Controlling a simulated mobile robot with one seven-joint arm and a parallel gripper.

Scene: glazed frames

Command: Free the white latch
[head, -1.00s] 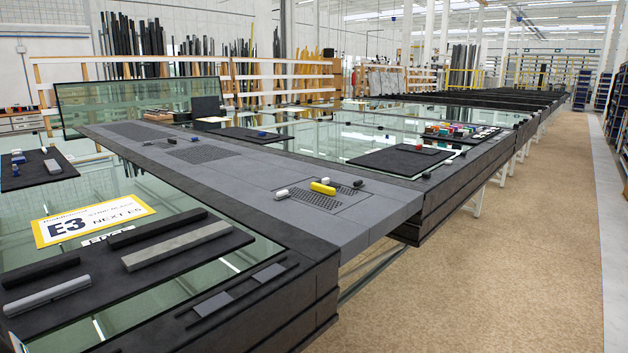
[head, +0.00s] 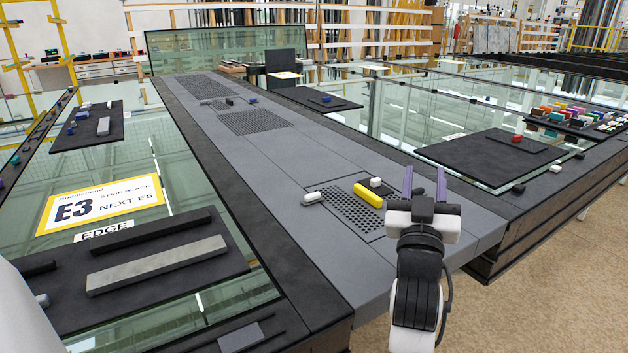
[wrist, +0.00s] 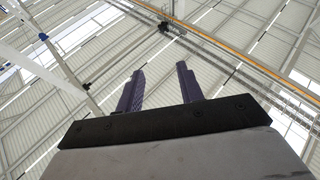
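Two small white pieces lie on the grey walkway-like panel in the head view; I cannot tell which is the latch. The other white piece (head: 376,183) is at the plate's far side, behind a yellow bar (head: 368,195). My gripper (head: 424,182) points up at the right of the plate, apart from all of these. Its purple fingers are apart and empty. The wrist view shows these fingers (wrist: 160,80) against the ceiling.
A yellow-bordered E3 sign (head: 100,203) and dark and grey bars (head: 158,265) lie on the left. A dark board (head: 465,160) with a red piece is at the right. Coloured blocks (head: 570,117) stand beyond it. The panel's middle is mostly clear.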

